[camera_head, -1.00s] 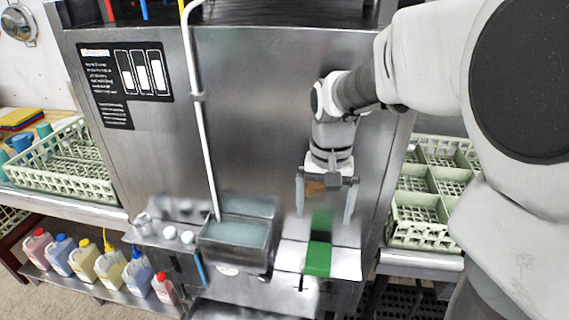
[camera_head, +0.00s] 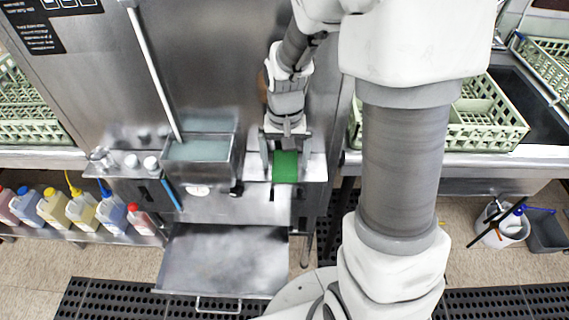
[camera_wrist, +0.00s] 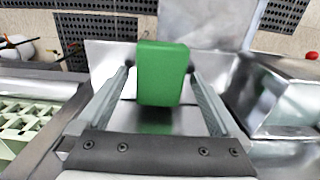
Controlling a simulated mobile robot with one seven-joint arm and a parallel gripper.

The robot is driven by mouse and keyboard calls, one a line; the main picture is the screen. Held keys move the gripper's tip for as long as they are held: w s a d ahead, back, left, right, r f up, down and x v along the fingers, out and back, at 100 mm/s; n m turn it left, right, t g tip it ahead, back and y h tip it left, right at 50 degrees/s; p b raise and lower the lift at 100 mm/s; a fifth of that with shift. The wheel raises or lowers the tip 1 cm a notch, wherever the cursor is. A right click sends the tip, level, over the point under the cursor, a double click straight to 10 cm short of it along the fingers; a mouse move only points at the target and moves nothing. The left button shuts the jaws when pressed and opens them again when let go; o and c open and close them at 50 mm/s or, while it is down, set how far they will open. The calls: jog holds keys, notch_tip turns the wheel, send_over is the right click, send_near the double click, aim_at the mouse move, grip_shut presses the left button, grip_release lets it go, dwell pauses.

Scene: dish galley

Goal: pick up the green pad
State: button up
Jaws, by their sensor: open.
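The green pad (camera_head: 286,167) lies on a small metal ledge (camera_head: 316,168) on the front of the steel machine, right of the water-filled basin. In the wrist view the green pad (camera_wrist: 162,75) stands out between the two fingers, near their tips, with a gap on each side. My gripper (camera_head: 285,160) is open and points down over the ledge, with one finger on each side of the pad. It also shows in the wrist view (camera_wrist: 160,72). Whether the fingers touch the pad cannot be told; none looks pressed against it.
The metal basin (camera_head: 197,172) stands close on the left, with a blue-handled tool (camera_head: 171,194) beside it. A steel drawer or tray (camera_head: 222,262) juts out below. Green dish racks (camera_head: 487,122) stand at the right. Several bottles (camera_head: 83,208) line a low shelf at the left.

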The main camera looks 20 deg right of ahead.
aim_at(285, 164)
jog(key=c, duration=1.3)
jog(key=shift+r, duration=0.45)
jog(key=r, duration=0.3)
jog(key=shift+s+a+r, duration=0.1)
jog(key=shift+s+r, duration=0.25)
jog(key=shift+r, duration=0.05)
jog(key=s+r, duration=0.3)
jog(key=s, duration=0.2)
jog(key=s+a+r+p, duration=0.1)
jog(key=s+r, duration=0.2)
jog(key=s, duration=0.2)
jog(key=shift+s+a+r, duration=0.15)
jog(key=shift+s+a, duration=0.15)
jog(key=shift+s, duration=0.1)
jog(key=o, duration=0.8)
jog(key=c, duration=0.7)
jog(key=shift+w, duration=0.15)
